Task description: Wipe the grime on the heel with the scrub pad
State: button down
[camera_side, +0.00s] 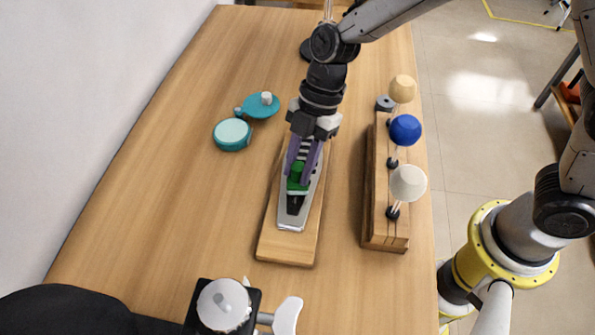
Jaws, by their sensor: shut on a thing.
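My gripper (301,170) points down with its purple fingers shut on the green scrub pad (298,185). The pad is over a long silver metal piece (291,223), which lies on a wooden board (285,249) in the middle of the table. I take this metal piece to hold the heel, but its shape is partly hidden by the gripper. A dark patch (295,204), perhaps the grime, shows on the metal just in front of the pad. I cannot tell whether the pad touches the metal.
A wooden block (385,238) at the right carries upright sticks with a tan ball (402,88), a blue ball (405,130) and a white ball (408,183). A teal round container (232,135) and teal lid-like piece (261,106) lie at the left.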

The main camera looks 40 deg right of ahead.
jog(key=shift+s+a+r, duration=0.1)
jog(key=shift+s+a, duration=2.55)
jog(key=shift+s, duration=0.1)
notch_tip(320, 180, up, 8)
jog(key=shift+w+r, duration=0.1)
jog(key=shift+w, duration=0.05)
